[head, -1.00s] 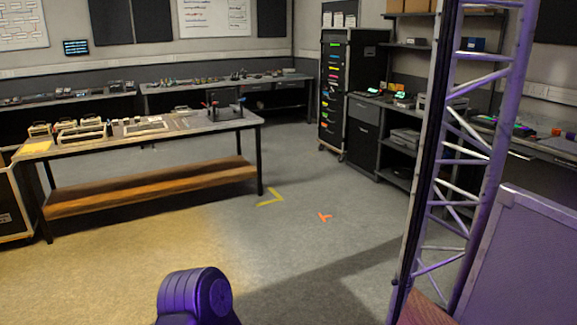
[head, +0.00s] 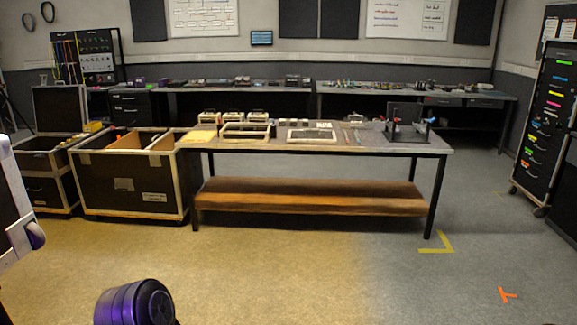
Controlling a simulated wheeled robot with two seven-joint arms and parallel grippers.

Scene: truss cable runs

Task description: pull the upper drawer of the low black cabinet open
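A low black cabinet with drawers stood beside the tall rack a second ago. Now only a dark edge at the right border (head: 569,195) shows there, and I cannot tell if it is that cabinet. No drawer front of it shows. Another dark drawer unit (head: 131,107) stands under the back bench at the left, its drawers looking shut. Neither of my grippers is in view; parts that look like my own arms show at the left edge and bottom.
A long table (head: 330,150) with a wooden lower shelf (head: 310,204) stands ahead. A large open case (head: 130,190) is left of it, and a tall black rack (head: 547,110) on casters is at the right. The floor (head: 330,280) in front is clear.

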